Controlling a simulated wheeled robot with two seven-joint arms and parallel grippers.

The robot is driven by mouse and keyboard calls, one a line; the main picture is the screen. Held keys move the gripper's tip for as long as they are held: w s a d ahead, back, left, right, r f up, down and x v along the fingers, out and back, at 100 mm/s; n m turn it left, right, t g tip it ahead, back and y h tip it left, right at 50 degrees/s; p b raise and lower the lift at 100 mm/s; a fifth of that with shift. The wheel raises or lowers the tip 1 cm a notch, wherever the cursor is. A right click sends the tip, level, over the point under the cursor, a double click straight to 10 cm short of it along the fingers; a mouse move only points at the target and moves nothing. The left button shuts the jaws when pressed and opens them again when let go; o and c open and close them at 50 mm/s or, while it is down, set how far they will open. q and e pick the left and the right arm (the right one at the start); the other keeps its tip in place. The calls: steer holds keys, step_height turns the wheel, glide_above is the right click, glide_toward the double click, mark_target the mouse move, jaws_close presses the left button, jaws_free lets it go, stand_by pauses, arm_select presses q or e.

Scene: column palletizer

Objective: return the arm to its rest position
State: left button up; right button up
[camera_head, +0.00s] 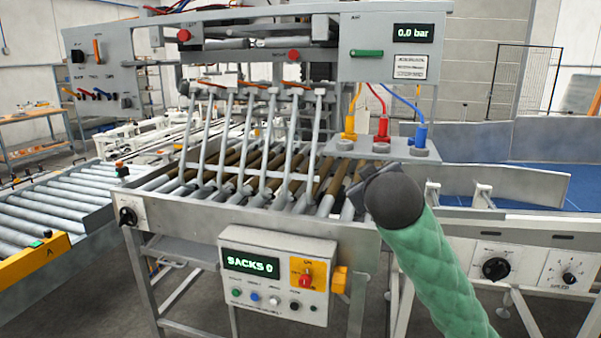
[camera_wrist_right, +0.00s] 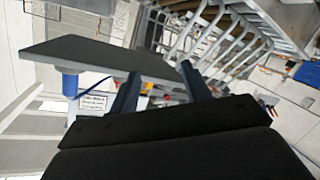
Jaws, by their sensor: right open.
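My right arm, in a green quilted sleeve, comes in from the lower right in the head view. Its dark wrist is in front of the right end of the roller bed (camera_head: 285,190). The wrist mostly hides my right gripper in the head view. In the right wrist view the two fingers of my right gripper (camera_wrist_right: 160,70) stand apart with nothing held between them. A dark flat plate (camera_wrist_right: 105,52) and a blue fitting (camera_wrist_right: 70,85) show beyond the fingers in that view. My left gripper is not in view.
Blue (camera_head: 421,134), red (camera_head: 382,128) and yellow (camera_head: 350,124) connectors stand on a shelf behind the wrist. A control box (camera_head: 277,275) reading "SACKS 0" hangs in front. The upper panel (camera_head: 392,48) reads 0,0 bar. A roller conveyor (camera_head: 60,200) lies left.

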steer(key=s+d+f+m+g, duration=0.15)
steer(key=s+f, duration=0.35)
steer(key=f, duration=0.8)
steer(key=s+f+m+g, duration=0.1)
steer(key=s+f+g, duration=0.3)
steer(key=f, duration=0.8)
steer(key=s+d+f+m+g, duration=0.15)
steer(key=s+f, duration=0.45)
steer(key=f, duration=0.7)
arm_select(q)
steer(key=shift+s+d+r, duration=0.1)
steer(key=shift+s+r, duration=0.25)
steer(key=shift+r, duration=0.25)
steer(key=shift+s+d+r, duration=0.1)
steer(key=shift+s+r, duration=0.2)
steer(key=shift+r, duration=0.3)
arm_select(e)
steer(key=s+f+g, duration=0.3)
steer(key=s+f, duration=0.7)
steer(key=s, duration=0.3)
steer(key=s+a+f+g+y, duration=0.1)
steer(key=s+f+g, duration=0.3)
steer(key=s+f, duration=0.7)
steer(key=s, duration=0.3)
steer(key=shift+s+a+f, duration=0.15)
steer(key=shift+a+f, duration=0.15)
